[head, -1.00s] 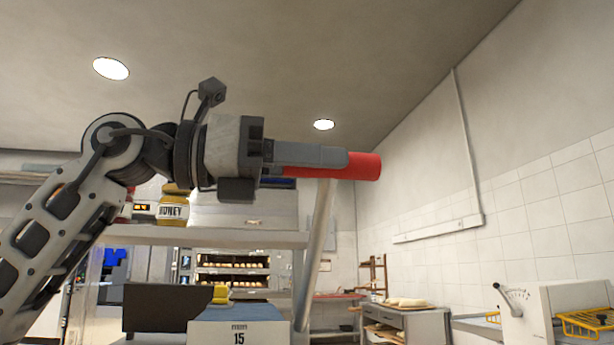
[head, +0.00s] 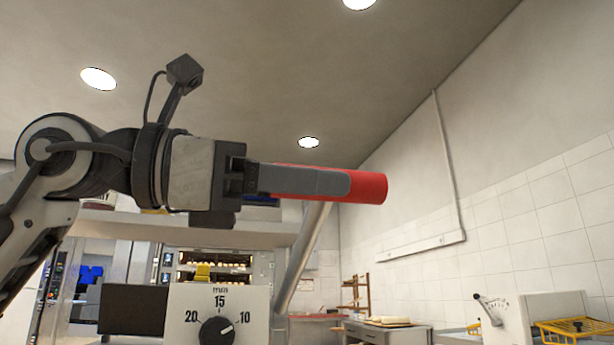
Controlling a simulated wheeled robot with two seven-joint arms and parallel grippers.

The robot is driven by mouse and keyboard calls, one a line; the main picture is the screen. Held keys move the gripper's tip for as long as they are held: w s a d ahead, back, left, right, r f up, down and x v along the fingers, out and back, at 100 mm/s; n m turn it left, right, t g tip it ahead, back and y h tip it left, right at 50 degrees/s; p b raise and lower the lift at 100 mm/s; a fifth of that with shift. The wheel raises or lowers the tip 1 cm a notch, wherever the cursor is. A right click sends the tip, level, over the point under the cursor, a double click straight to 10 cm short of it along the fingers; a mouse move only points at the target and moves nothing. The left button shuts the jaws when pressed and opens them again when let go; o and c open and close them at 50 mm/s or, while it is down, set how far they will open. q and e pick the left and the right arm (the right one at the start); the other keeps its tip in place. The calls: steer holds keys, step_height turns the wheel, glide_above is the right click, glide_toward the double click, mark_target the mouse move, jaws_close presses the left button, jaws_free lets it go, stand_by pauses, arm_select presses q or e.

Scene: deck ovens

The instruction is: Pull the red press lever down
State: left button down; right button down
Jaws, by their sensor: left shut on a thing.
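The red press lever grip (head: 368,188) is a red cylinder on a grey metal bar (head: 303,258). The bar slants down and to the left from the grip. My left gripper (head: 335,184) comes in from the left and is shut on the red grip, with the grip's right end sticking out past the fingers. The fingers hide part of the grip. My right gripper is not in view.
A shelf (head: 180,227) runs behind my arm. Ovens with lit bread trays are further back. A white machine with a small lever (head: 540,312) and yellow wire rack stands at the right.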

arm_select(q)
steer(key=shift+f, duration=0.1)
steer(key=c, duration=1.1)
jaws_free()
steer(key=v, duration=1.6)
